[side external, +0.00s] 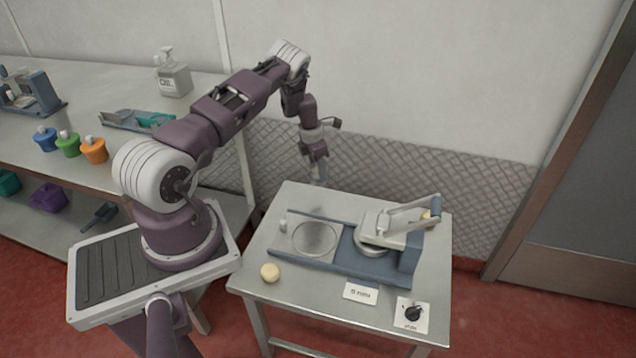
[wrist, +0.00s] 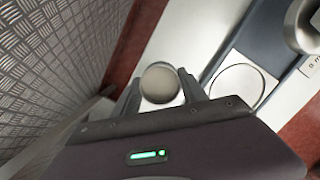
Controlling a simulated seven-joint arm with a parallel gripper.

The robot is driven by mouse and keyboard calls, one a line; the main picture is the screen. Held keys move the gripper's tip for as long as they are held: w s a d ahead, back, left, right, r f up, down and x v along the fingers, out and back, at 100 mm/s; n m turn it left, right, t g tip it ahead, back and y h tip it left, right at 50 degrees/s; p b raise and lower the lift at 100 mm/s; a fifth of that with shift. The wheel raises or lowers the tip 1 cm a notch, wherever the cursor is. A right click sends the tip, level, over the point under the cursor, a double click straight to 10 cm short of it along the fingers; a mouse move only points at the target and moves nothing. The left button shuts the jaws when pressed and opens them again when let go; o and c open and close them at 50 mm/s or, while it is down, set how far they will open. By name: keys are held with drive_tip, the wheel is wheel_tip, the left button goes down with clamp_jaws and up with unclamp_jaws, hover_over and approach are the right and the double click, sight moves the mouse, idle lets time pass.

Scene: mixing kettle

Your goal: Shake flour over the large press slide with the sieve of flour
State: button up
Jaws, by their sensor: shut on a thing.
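My gripper (side external: 317,178) hangs above the back left part of the steel table. In the wrist view its two fingers (wrist: 169,92) are closed on the sieve of flour, a small round pale-topped thing (wrist: 160,84). In the side view the sieve is too small and hidden to make out clearly. The large press slide (side external: 314,238), a flat plate with a round outline, lies at the left of the blue press base. It also shows in the wrist view (wrist: 236,88), to the right of my gripper. The sieve is apart from the slide.
The press (side external: 385,231) with its lever handle stands at the right of the slide. A patterned wall (side external: 400,180) stands behind.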

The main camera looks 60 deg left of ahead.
drive_tip(key=shift+s+d+r, duration=0.2)
drive_tip(key=shift+s+r, duration=0.55)
drive_tip(key=shift+r, duration=0.05)
drive_tip(key=s+d+f+n, duration=0.1)
drive_tip(key=s+d+f, duration=0.1)
drive_tip(key=s+d, duration=0.3)
drive_tip(key=shift+s+d, duration=0.15)
drive_tip(key=shift+s, duration=0.55)
drive_tip(key=d, duration=0.1)
drive_tip(key=s+d, duration=0.1)
drive_tip(key=d, duration=0.2)
drive_tip(key=shift+s+r, duration=0.2)
drive_tip(key=shift+s, duration=0.05)
clamp_jaws()
drive_tip(key=d+m, duration=0.1)
drive_tip(key=d, duration=0.5)
drive_tip(key=shift+s+d+r, duration=0.15)
drive_tip(key=shift+s+d, duration=0.05)
